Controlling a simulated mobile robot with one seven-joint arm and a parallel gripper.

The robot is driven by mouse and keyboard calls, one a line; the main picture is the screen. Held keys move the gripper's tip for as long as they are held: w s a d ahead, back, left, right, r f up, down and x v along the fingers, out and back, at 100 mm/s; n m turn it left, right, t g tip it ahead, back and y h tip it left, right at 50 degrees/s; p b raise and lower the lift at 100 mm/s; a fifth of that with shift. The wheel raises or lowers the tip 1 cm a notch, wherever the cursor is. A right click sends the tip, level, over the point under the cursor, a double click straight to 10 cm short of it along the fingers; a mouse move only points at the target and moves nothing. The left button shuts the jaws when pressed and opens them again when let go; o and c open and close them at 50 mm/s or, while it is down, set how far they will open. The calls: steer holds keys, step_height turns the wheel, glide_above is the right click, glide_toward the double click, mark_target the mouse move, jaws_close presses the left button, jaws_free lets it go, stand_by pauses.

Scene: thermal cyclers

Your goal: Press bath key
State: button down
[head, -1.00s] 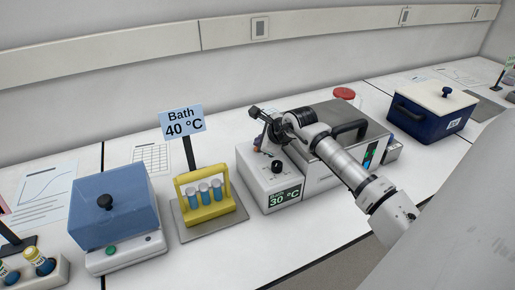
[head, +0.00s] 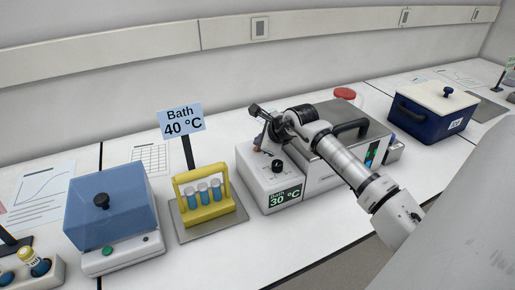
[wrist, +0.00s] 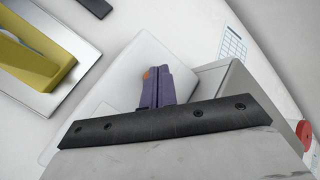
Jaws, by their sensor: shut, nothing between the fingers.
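The bath (head: 295,178) is a white control housing joined to a grey-lidded tank. Its front display (head: 284,197) reads "Bath 30 °C". A black knob (head: 277,166) stands on the housing top. A sign (head: 182,121) behind it reads "Bath 40 °C". My gripper (head: 258,142) is over the back left part of the housing top, fingers pointing down. In the wrist view its purple fingers (wrist: 156,88) are closed together with nothing between them. A small orange spot (wrist: 148,74) shows at the fingertips. I cannot tell whether the tips touch the housing, and no key is clearly visible beneath them.
A yellow rack (head: 207,198) with blue-filled tubes stands left of the bath. Farther left is a device with a blue lid (head: 108,208). A dark blue box (head: 431,112) with a cream lid stands right.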

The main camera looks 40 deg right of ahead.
steer(key=shift+r, duration=0.1)
steer(key=shift+r+p, duration=0.6)
steer(key=shift+r, duration=2.3)
